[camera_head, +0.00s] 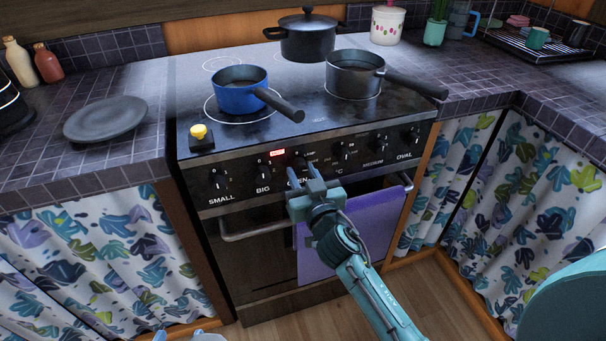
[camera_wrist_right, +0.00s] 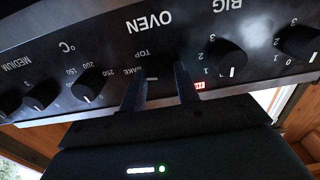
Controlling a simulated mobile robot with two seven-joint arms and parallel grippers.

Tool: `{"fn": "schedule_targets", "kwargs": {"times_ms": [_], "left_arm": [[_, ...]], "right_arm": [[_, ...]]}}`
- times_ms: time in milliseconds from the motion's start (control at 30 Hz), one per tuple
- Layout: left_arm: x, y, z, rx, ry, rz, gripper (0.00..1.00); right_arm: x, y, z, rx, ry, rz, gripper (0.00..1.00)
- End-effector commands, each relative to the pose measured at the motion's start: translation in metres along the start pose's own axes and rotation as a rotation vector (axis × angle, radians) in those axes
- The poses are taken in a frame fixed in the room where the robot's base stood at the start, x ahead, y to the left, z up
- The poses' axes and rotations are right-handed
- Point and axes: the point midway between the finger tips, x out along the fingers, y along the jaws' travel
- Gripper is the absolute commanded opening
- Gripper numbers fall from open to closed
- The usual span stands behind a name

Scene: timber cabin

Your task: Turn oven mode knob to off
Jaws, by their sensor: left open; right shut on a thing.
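The oven mode knob (camera_head: 298,161) is a black knob on the stove's front panel, above the partly covered word OVEN. My right gripper (camera_head: 313,177) is at the panel in front of it, its fingers pointing up at it. In the right wrist view, the two dark fingers (camera_wrist_right: 161,92) are shut on the dark knob (camera_wrist_right: 160,87) between them, below the upside-down OVEN and TOP lettering. Most of the knob is hidden, so its exact pointer angle is unclear.
Neighbouring knobs, BIG (camera_head: 263,168) and the °C knob (camera_head: 341,151), sit close on both sides. A red lit display (camera_head: 277,153) is beside the mode knob. A purple towel (camera_head: 375,222) hangs on the oven handle (camera_head: 255,231). Pans, including a blue saucepan (camera_head: 238,92), stand on the hob.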

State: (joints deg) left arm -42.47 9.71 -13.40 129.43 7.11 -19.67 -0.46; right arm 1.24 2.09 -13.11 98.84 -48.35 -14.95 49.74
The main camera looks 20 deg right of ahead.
Motion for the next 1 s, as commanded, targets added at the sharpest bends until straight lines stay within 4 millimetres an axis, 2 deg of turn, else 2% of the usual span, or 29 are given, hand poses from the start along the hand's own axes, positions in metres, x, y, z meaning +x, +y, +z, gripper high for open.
{"fn": "schedule_targets", "kwargs": {"times_ms": [100,467,667,1000], "left_arm": [[0.0000,0.0001,0.0004,0.000,-0.001,0.000,0.53],[-0.0002,0.0007,0.0002,-0.001,-0.003,0.002,0.53],[-0.0002,0.0012,0.0005,-0.002,-0.009,0.003,0.53],[0.0017,0.0021,0.0034,-0.005,-0.025,0.006,0.53]], "right_arm": [[0.0001,0.0000,-0.0003,0.000,0.001,0.000,0.08],[0.0003,0.0003,-0.0009,-0.068,0.001,0.000,0.08],[0.0004,0.0005,-0.0015,-0.201,0.002,0.000,0.08],[0.0005,0.0009,-0.0020,-0.517,0.003,0.000,0.08]]}}
